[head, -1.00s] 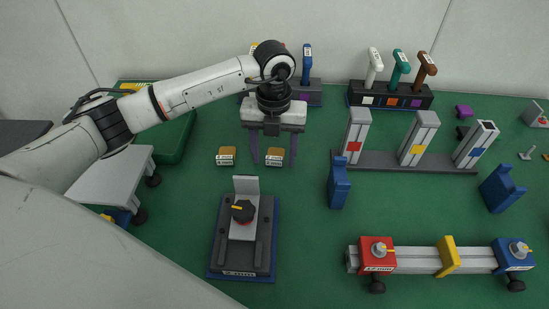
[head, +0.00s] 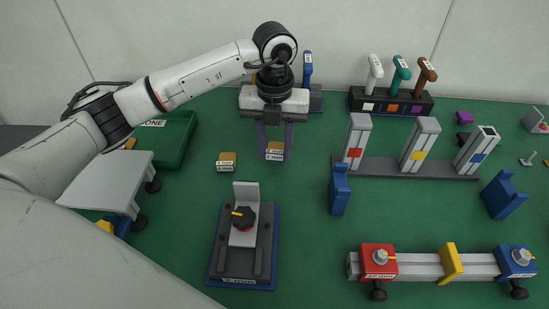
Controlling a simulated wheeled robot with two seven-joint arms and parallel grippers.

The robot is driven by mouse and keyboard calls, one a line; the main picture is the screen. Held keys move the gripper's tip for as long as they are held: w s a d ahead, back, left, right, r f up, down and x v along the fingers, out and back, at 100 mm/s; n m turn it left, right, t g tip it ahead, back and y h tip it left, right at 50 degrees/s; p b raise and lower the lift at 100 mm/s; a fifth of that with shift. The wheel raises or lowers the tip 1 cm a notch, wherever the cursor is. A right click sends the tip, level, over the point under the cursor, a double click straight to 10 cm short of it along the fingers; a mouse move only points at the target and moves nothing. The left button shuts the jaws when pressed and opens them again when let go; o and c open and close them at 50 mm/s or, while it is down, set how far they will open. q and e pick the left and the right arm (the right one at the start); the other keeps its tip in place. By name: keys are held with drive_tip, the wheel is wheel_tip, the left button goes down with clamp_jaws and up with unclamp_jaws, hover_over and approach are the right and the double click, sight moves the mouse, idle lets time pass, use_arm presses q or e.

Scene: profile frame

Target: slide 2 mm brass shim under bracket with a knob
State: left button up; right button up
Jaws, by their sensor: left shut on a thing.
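My left gripper (head: 274,150) points down at the back of the green bench, shut on a small brass-coloured labelled block (head: 275,151), apparently the shim. The block sits between the fingertips, seemingly a little above the bench. A similar brass block (head: 226,161) lies to its left; both labels are too small to read surely. The light grey bracket (head: 246,192) stands upright on a dark fixture with a blue base (head: 242,280), in front of the gripper. A black knob (head: 243,215) with a yellow mark sits on the bracket's foot. My right gripper is not in view.
A black rack (head: 391,104) of coloured-handled tools stands at the back. Grey posts stand on a dark rail (head: 420,168). Blue blocks (head: 339,190) and a clamp rail (head: 420,266) lie to the right. A green bin (head: 172,140) is at left. The bench between gripper and fixture is clear.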

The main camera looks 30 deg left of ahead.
use_arm(q)
wheel_tip(320, 180, up, 8)
drive_tip(key=shift+f+p, duration=0.25)
drive_tip(key=shift+p, duration=0.25)
wheel_tip(320, 180, up, 4)
drive_tip(key=p, duration=0.3)
drive_tip(key=shift+r, duration=0.1)
drive_tip(key=b, duration=0.5)
hover_over(275, 151)
wheel_tip(275, 151, down, 6)
drive_tip(key=shift+f, duration=0.15)
drive_tip(key=shift+p, duration=0.35)
drive_tip(key=shift+s, duration=0.1)
